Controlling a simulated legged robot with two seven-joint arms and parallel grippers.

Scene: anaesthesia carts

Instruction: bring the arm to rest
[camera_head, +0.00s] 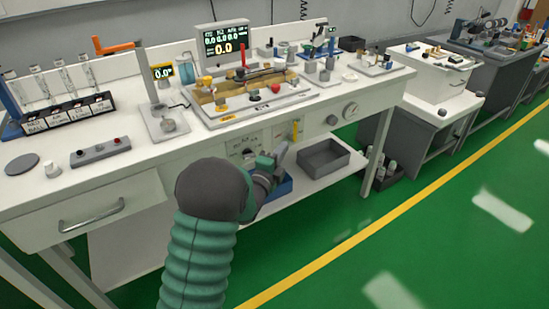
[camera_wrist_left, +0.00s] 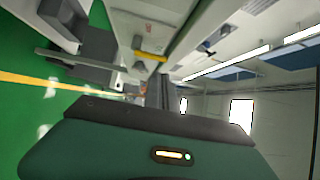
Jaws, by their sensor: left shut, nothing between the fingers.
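My left gripper (camera_head: 281,152) is in the head view, in front of the workbench (camera_head: 130,195). Its arm has a green ribbed sleeve and a dark round joint. The gripper is small there and partly hidden by its own wrist. It is shut and empty, and appears in front of the bench's front panel, below the worktop. In the left wrist view, my own green and dark housing fills the bottom, and the room appears turned sideways. My right gripper is in neither view.
The worktop carries a display (camera_head: 226,45), a rack of tubes (camera_head: 68,110) and a switch box (camera_head: 100,151). A grey bin (camera_head: 323,158) stands on the lower shelf. Further benches line the right. The green floor (camera_head: 420,220) with its yellow line is clear.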

